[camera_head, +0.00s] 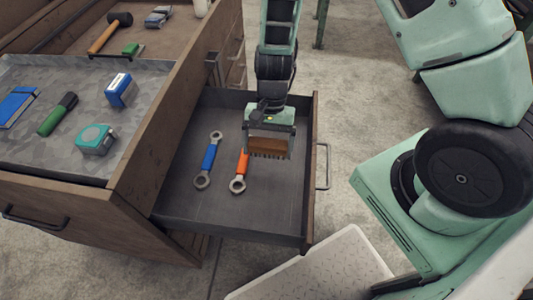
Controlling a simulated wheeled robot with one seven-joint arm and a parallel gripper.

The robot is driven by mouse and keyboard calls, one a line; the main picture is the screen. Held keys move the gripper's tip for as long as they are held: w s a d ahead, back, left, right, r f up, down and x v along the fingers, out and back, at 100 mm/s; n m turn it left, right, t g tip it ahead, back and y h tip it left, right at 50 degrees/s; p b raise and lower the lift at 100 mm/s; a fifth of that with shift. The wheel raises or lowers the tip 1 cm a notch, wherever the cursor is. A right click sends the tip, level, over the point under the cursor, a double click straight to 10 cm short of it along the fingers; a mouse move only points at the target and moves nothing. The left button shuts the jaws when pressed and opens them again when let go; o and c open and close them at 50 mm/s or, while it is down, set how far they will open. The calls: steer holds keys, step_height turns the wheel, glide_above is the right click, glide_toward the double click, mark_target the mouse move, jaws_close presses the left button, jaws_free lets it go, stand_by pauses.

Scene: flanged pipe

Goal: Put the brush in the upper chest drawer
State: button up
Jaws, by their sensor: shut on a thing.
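My gripper (269,118) points down over the open chest drawer (215,117). It is shut on the brush (268,147), which has a brown wooden block and dark bristles facing down. The brush hangs within the outline of the drawer, toward its right side. I cannot tell whether the bristles touch the drawer floor. The brush covers part of an orange wrench (239,176) lying in the drawer. A blue wrench (209,159) lies to its left.
A metal tray (60,75) on the left holds a teal tape measure (95,140), a green-handled tool (58,114), a blue-white box (121,90) and a blue item (17,106). A hammer (109,32) lies behind. The drawer's front part is clear.

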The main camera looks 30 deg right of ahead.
steer(key=shift+f+b, duration=0.3)
steer(key=shift+f, duration=1.25)
steer(key=shift+f+b, duration=0.35)
steer(key=shift+f, duration=0.3)
steer(key=o, duration=0.6)
steer(key=s+p+v, duration=0.1)
steer(key=p+v, duration=0.3)
steer(key=v, duration=0.9)
step_height(320, 180, up, 11)
steer(key=n+t, duration=0.1)
steer(key=n, duration=0.6)
glide_above(268, 153)
steer(key=s+a, duration=0.2)
steer(key=a, duration=0.2)
steer(key=s+r+n+t, duration=0.1)
steer(key=s+r+n, duration=0.1)
steer(key=s, duration=0.1)
steer(key=s+a+r+n+t+h, duration=0.1)
steer(key=s+r+n, duration=0.1)
steer(key=s+n, duration=0.1)
steer(key=s+r+n+h, duration=0.1)
steer(key=s+r+n, duration=0.1)
steer(key=s+n, duration=0.1)
steer(key=shift+s+a+r+t, duration=0.2)
steer(key=shift+s+a+t, duration=0.05)
steer(key=shift+s+t, duration=0.15)
